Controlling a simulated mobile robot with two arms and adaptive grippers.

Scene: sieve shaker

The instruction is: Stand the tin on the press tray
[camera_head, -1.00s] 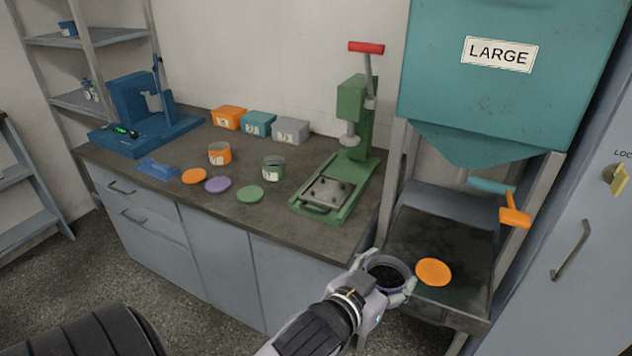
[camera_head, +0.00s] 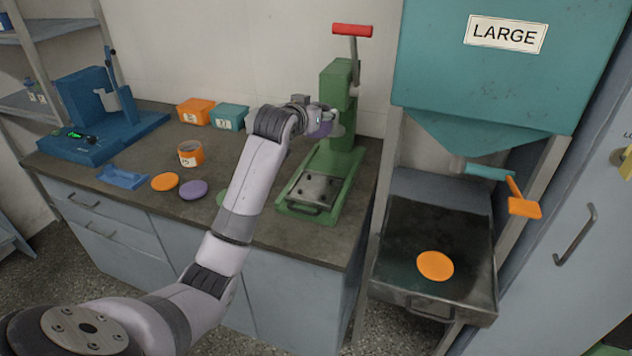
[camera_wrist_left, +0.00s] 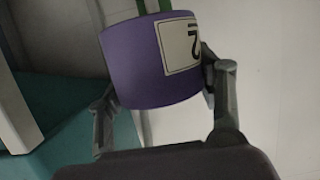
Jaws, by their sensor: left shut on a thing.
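A purple tin with a white label (camera_wrist_left: 152,62) fills the middle of the left wrist view, between the two fingers of my left gripper (camera_wrist_left: 165,95). In the head view, my left gripper (camera_head: 322,120) is shut on the purple tin (camera_head: 320,130), held in the air beside the green press column (camera_head: 335,95). The tin is partly hidden by the gripper. My right gripper is not in view.
An orange tin (camera_head: 190,154), orange lid (camera_head: 165,182) and purple lid (camera_head: 193,190) are on the bench. My left arm covers the bench's middle. The red press handle (camera_head: 352,30) is above the gripper. An orange disc (camera_head: 435,266) lies on the hopper's tray (camera_head: 400,235).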

